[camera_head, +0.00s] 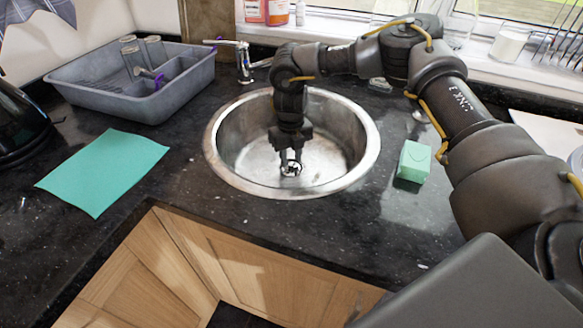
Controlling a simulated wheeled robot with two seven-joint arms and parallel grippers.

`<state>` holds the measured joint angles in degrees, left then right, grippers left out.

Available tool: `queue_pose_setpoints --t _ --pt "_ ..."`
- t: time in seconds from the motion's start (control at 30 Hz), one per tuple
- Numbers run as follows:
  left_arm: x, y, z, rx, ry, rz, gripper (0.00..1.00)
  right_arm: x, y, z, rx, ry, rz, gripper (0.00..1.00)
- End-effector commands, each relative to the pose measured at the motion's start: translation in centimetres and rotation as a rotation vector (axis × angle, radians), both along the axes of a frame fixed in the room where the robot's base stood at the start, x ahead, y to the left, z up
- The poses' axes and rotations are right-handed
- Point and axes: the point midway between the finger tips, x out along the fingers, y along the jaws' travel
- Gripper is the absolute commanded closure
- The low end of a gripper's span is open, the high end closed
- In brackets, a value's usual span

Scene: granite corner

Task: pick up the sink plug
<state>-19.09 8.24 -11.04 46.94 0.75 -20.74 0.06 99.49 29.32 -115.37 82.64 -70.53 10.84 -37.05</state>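The round steel sink (340,150) is set into the dark granite counter. A small bright round piece (291,170) lies at the drain on the sink's floor; it is too small and too covered to tell the sink plug from the drain ring. My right gripper (291,163) reaches straight down into the sink, with its fingertips at this piece. The fingers stand apart with a gap between them. I cannot tell whether they touch the plug. My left gripper is not in view.
A grey dish rack (130,98) with glasses stands at the back left. A chrome tap (243,62) is behind the sink. A green cloth or sheet (105,170) lies left, a green block (413,161) right. A dark kettle (20,125) is at the left edge.

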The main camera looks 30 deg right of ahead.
Motion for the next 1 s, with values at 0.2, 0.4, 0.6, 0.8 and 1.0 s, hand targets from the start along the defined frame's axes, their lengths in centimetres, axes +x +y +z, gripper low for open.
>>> queue_pose_setpoints --t 0.2,0.4,0.6,0.8,1.0 --pt "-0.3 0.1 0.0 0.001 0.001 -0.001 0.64 0.0 0.0 -1.9 0.000 0.000 -0.001 0.68" --pt "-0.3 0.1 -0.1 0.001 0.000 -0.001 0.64 0.0 0.0 -2.0 0.000 -0.001 -0.001 0.68" --pt "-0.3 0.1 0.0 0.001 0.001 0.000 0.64 0.0 0.0 -2.0 0.000 -0.001 0.000 0.92" --pt "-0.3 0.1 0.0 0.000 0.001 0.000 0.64 0.0 0.0 -2.0 0.000 -0.001 0.000 1.00" --pt "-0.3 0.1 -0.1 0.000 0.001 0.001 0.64 0.1 0.0 -1.4 0.000 -0.002 0.000 1.00"
